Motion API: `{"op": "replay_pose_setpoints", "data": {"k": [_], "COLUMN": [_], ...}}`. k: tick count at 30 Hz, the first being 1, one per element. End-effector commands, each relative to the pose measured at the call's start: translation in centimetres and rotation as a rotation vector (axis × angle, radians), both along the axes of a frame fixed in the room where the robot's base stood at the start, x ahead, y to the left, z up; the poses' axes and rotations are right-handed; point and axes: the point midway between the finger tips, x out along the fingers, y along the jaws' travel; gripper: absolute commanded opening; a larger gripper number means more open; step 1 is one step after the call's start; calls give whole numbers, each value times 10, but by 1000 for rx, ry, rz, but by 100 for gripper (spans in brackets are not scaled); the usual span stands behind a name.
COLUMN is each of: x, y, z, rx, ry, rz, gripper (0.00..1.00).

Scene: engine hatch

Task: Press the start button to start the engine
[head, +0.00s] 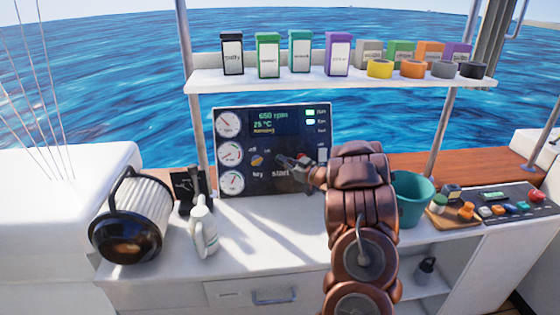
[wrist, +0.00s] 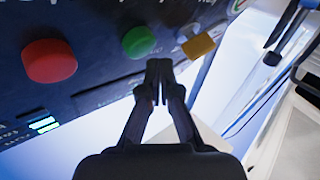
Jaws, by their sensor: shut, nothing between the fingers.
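The dark engine panel (head: 270,120) stands upright at the back of the counter. Its display seems to read 650 rpm, 25 °C and "running". The green button (wrist: 138,42), apparently the start button, shows in the wrist view between a red button (wrist: 49,61) and a yellow key (wrist: 198,46). In the head view my gripper hides the buttons above the "start" label; the yellow key (head: 257,160) shows left of it. My gripper (head: 286,160) is shut and empty at the panel. Its fingertips (wrist: 159,68) appear just beside the green button; I cannot tell whether they touch it.
A shelf (head: 340,80) with boxes and tape rolls hangs above the panel. A teal bucket (head: 411,200) and a tray of small items (head: 453,211) are right. The counter's middle is clear.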

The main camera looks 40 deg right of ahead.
Motion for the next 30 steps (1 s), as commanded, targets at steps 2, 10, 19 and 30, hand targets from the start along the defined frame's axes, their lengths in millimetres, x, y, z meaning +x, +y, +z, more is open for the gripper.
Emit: {"op": "replay_pose_setpoints", "data": {"k": [2, 10, 19, 30], "x": [0, -11, -29, -36], "y": [0, 8, 21, 28], "z": [0, 5, 16, 21], "rx": [0, 2, 1, 1], "ry": [0, 3, 2, 0], "rz": [0, -2, -1, 0], "gripper": [0, 0, 0, 0]}}
